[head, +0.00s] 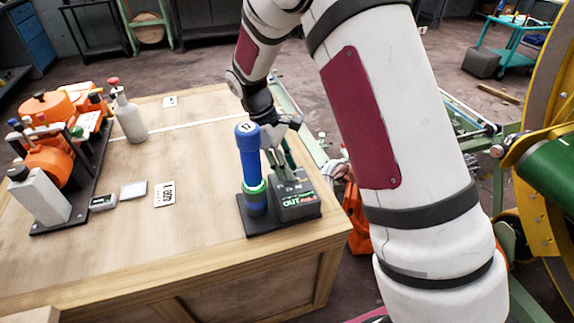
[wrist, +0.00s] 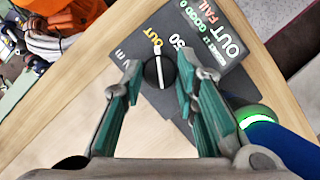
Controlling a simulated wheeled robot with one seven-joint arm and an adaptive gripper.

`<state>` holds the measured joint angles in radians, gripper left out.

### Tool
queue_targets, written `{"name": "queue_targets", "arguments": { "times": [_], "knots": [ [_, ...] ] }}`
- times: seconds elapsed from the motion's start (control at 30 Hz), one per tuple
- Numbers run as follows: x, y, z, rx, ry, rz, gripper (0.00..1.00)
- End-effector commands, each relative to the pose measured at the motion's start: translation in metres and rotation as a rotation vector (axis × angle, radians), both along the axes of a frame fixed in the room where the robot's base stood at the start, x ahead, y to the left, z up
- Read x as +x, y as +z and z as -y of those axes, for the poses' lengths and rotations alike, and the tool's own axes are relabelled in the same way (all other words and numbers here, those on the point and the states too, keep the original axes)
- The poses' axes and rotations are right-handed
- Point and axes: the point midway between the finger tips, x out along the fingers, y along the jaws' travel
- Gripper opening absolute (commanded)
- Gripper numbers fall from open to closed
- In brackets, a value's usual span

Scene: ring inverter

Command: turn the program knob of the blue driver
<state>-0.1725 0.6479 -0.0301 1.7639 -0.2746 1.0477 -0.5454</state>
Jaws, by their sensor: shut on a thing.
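The blue driver (head: 250,165) is an upright blue cylinder marked 17, with a green ring near its foot. It stands on a dark base beside a grey-black control box (head: 297,205) lettered OUT. The program knob (wrist: 158,72) is round and black with a white pointer line, on the panel near the OUT and 50 lettering. In the head view my gripper (head: 284,150) is above the box, just right of the cylinder, and the knob is hidden there.
The wooden table (head: 200,235) has clear room left of the driver. A number card (head: 165,194), a white bottle (head: 130,118) and a rack with orange devices (head: 50,160) stand farther left. The driver is near the table's right edge.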

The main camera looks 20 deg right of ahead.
Motion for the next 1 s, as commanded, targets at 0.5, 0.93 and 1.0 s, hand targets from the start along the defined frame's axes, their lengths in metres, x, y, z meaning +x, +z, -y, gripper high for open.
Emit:
{"name": "queue_targets", "arguments": {
  "times": [0.5, 0.93, 1.0],
  "knots": [
    [0.002, 0.0005, 0.0026, 0.0, -0.37, 0.0, 0.0],
    [0.0027, 0.0003, 0.004, 0.001, -0.606, 0.001, 0.0],
    [0.0028, 0.0003, 0.0039, 0.001, -0.625, 0.001, 0.0]
  ]
}}
